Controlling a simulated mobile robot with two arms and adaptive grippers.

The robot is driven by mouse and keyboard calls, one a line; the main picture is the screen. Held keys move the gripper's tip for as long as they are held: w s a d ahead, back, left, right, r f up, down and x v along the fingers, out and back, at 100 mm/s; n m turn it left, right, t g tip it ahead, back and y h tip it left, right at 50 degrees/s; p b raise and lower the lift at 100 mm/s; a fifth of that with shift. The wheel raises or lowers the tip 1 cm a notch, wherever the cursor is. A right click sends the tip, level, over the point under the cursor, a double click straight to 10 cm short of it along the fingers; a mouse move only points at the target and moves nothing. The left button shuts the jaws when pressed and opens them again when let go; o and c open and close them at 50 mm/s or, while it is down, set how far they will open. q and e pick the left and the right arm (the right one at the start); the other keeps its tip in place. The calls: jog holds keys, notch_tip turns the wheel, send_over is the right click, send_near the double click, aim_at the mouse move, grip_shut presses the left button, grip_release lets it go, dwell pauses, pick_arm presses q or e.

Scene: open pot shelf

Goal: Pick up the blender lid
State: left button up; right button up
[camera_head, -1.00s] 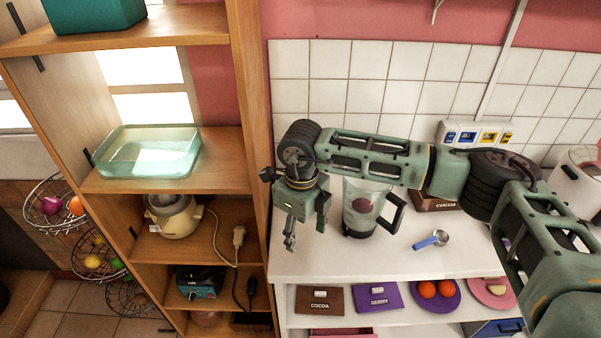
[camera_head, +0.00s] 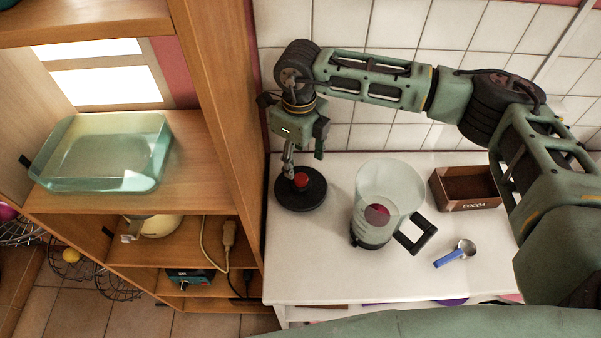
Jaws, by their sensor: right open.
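The blender lid (camera_head: 300,196) is a round black disc with a red knob, lying flat on the white counter at its left end. My right gripper (camera_head: 303,160) is open and points down just above the lid. One finger reaches close to the red knob; I cannot tell whether it touches. The blender jug (camera_head: 389,190) is clear with a black base and handle and stands upright to the right of the lid. Something dark red shows in it. My left gripper is out of view.
A blue-handled scoop (camera_head: 455,254) and an open cocoa box (camera_head: 466,187) lie further right on the white counter (camera_head: 310,265). A wooden shelf unit (camera_head: 225,120) stands close on the left, holding a glass dish (camera_head: 103,155). The tiled wall is behind.

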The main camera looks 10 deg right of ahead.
aim_at(300, 179)
jog(key=f+p, duration=0.1)
jog(key=f, duration=0.1)
jog(key=f+p, duration=0.1)
jog(key=f, duration=0.1)
jog(key=s+f+p, duration=0.1)
jog(key=f+p, duration=0.1)
jog(key=shift+s+a+f, duration=0.1)
jog(key=shift+f, duration=0.7)
jog(key=shift+c, duration=0.3)
jog(key=c, duration=1.1)
